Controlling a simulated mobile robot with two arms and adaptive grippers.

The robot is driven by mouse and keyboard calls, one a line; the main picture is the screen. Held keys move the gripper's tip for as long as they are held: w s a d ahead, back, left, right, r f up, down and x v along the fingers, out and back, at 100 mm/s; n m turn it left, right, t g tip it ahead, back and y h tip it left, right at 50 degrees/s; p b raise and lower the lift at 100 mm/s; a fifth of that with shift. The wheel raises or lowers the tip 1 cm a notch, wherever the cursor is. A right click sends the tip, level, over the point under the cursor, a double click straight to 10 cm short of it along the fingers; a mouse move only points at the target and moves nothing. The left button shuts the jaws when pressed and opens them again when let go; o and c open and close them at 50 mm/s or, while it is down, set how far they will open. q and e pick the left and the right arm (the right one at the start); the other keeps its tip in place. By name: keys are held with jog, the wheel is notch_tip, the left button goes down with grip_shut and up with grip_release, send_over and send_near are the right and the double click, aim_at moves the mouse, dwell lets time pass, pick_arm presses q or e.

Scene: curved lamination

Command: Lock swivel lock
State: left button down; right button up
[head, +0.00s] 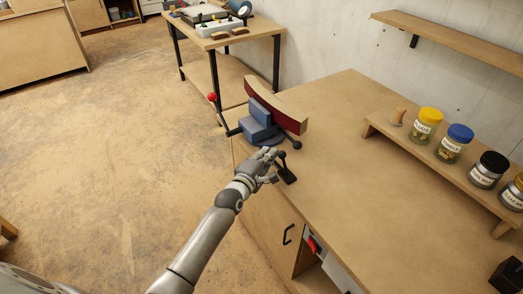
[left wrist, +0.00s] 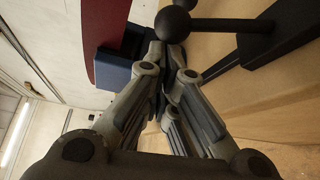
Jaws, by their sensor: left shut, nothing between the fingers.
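A blue vise (head: 262,122) sits at the near-left corner of the workbench. Its dark red jaws hold a curved wooden piece (head: 280,104). A red ball handle (head: 212,97) sticks out on its left. A black ball-ended lever (head: 297,145) is at its base on the right. Another black ball-topped lever (head: 284,166) stands beside the base. My left gripper (head: 272,166) is shut and empty next to this lever. In the left wrist view, a black ball on a rod (left wrist: 172,24) is just above the fingertips (left wrist: 166,62); contact is unclear. The right gripper is out of view.
Jars, one of them a blue-lidded jar (head: 455,143), stand on a low riser at the bench's right. The middle of the workbench (head: 345,125) is clear. A cabinet door handle (head: 288,234) shows below. A second table (head: 247,30) stands behind.

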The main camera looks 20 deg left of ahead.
pick_arm(q)
jog(key=shift+f, duration=0.15)
jog(key=shift+s+d+r+m+t+b, duration=0.25)
jog(key=shift+r+m+t+b, duration=0.15)
jog(key=shift+m, duration=0.2)
dwell(0.3)
jog(key=shift+d, duration=0.1)
jog(key=shift+s+d+r+m+t+b, duration=0.3)
jog(key=shift+m+t+b, duration=0.2)
jog(key=shift+m+b, duration=0.25)
jog(key=m+b, duration=0.1)
jog(key=s+d+m+t+h+b, duration=0.1)
jog(key=m, duration=0.1)
jog(key=d+r+m+b, duration=0.1)
jog(key=shift+s+d+m+t+h+b, duration=0.2)
jog(key=shift+s+m+t+h+b, duration=0.1)
jog(key=shift+s+m+t, duration=0.1)
jog(key=shift+s+d+m+t+h+b, duration=0.3)
jog(key=shift+d+m+h+b, duration=0.2)
jog(key=shift+m, duration=0.35)
jog(key=shift+s+d+r+m+t, duration=0.15)
jog(key=shift+s+d+m+t, duration=0.15)
jog(key=shift+m, duration=0.5)
jog(key=shift+s+d+h+b, duration=0.25)
jog(key=shift+d+h+b, duration=0.05)
jog(key=shift+d+b, duration=0.05)
jog(key=shift+d, duration=0.1)
